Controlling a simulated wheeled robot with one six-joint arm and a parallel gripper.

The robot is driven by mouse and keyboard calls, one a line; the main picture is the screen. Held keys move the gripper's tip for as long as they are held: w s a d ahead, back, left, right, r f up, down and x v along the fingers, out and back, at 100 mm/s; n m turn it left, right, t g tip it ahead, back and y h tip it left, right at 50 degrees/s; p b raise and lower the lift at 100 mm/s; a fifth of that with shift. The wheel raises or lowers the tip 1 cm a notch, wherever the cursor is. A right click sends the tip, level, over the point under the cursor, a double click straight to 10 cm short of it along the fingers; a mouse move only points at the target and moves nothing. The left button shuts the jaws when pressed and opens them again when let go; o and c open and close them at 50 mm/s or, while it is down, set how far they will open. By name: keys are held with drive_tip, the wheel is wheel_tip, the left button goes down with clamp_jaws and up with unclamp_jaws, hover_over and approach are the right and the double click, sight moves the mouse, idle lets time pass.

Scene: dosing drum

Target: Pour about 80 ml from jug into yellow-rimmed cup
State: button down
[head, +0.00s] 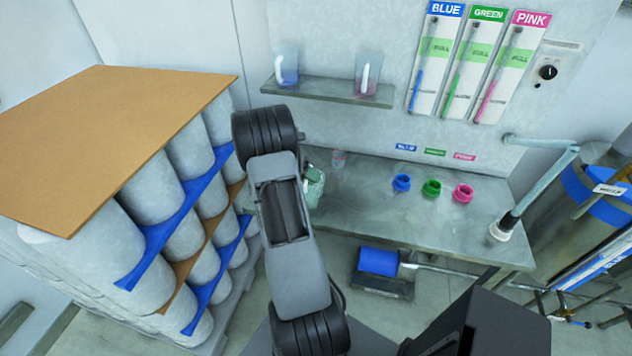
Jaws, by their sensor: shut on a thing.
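A clear, greenish jug (316,192) shows just right of my arm, at the left end of the grey bench. Its left part is hidden behind the arm. My gripper (313,174) is at the jug and shut on it, mostly hidden by my arm. I cannot tell the jug's tilt or liquid level. A small clear vessel (338,159) with a reddish mark stands on the bench just behind and right of the jug. It is too small to tell its rim colour. I make out no yellow rim.
Blue (401,183), green (432,188) and pink (463,193) small pots stand on the bench (385,220). Two clear beakers stand on the wall shelf (325,92). Stacked drums (150,190) fill the left. A metal drum (590,200) stands right. The bench's middle front is clear.

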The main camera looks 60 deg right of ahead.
sight(309, 198)
drive_tip(key=shift+w+d+r+p, duration=0.15)
drive_tip(key=shift+d+p, duration=0.1)
drive_tip(key=shift+p, duration=0.25)
idle(0.3)
drive_tip(key=b, duration=0.1)
drive_tip(key=a+f+b, duration=0.1)
drive_tip(key=b, duration=0.1)
drive_tip(key=f+b, duration=0.1)
drive_tip(key=b, duration=0.1)
drive_tip(key=shift+s+a+f+h, duration=0.25)
drive_tip(key=shift+s+a+h, duration=0.05)
drive_tip(key=a+m+b, duration=0.1)
drive_tip(key=b, duration=0.2)
drive_tip(key=shift+s+f+h, duration=0.1)
drive_tip(key=shift+s+h, duration=0.05)
drive_tip(key=shift+h, duration=0.25)
drive_tip(key=shift+r, duration=0.25)
drive_tip(key=b, duration=0.1)
drive_tip(key=f+b, duration=0.1)
drive_tip(key=b, duration=0.1)
drive_tip(key=shift+s+a+f+m, duration=0.1)
drive_tip(key=shift+s+a+m, duration=0.05)
drive_tip(key=shift+a+m, duration=0.15)
drive_tip(key=a+f+h+b, duration=0.1)
drive_tip(key=b, duration=0.3)
drive_tip(key=shift+s+m, duration=0.15)
drive_tip(key=shift+m, duration=0.15)
drive_tip(key=shift+s+a+f+m+h+b, duration=0.1)
drive_tip(key=shift+a+f+m+h+b, duration=0.15)
drive_tip(key=shift+m+h+b, duration=0.35)
